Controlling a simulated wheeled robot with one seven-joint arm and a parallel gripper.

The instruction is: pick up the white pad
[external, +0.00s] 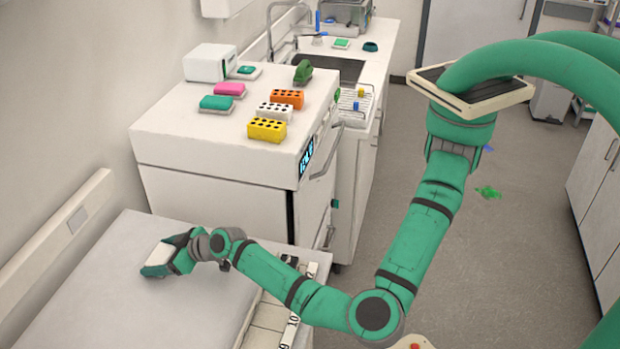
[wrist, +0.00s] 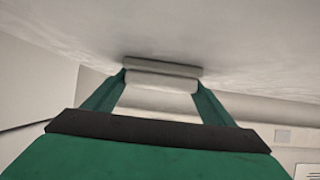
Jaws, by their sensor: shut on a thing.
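The white pad (external: 158,257) is a small pale block at the end of my arm, over the light grey bench top at lower left in the external view. My gripper (external: 170,258) is shut on it, with green fingers on either side. In the wrist view the pad (wrist: 160,80) lies between the two fingertips of my gripper (wrist: 160,85). I cannot tell whether the pad touches the bench top or is just above it.
A white cabinet (external: 225,150) stands behind the bench top (external: 110,300), with several coloured blocks and pads on top, among them a yellow rack (external: 267,130) and a pink pad (external: 229,89). A wall rail (external: 50,240) runs along the left. The front of the bench top is clear.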

